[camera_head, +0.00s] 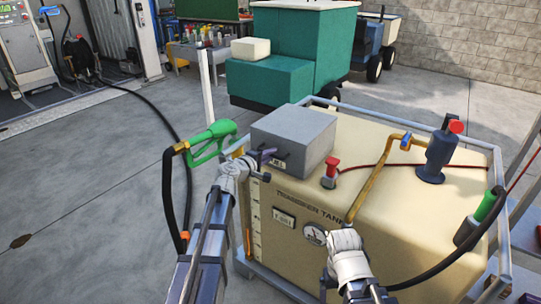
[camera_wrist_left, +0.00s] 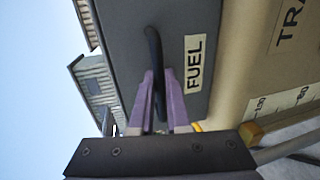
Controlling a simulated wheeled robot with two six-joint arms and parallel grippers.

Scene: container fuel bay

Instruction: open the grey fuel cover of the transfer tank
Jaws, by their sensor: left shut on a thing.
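The grey fuel cover (camera_head: 295,138) is a box-shaped cover on the back left of the cream transfer tank (camera_head: 400,215); it looks closed, with no gap visible. Its front has a dark bar handle (camera_wrist_left: 152,60) and a FUEL label (camera_wrist_left: 193,62). My left gripper (camera_head: 266,158) is at the front of the cover. In the left wrist view its purple fingers (camera_wrist_left: 160,95) are shut on the handle, one on either side. My right gripper (camera_head: 345,238) is in front of the tank near the gauge, apart from the cover; its fingers cannot be made out.
A green fuel nozzle (camera_head: 212,135) with a black hose hangs left of the cover, close to my left arm. A red-capped fitting (camera_head: 331,172), a yellow pipe (camera_head: 370,183) and a blue pump (camera_head: 438,155) stand on the tank top. A grey rail frame surrounds the tank.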

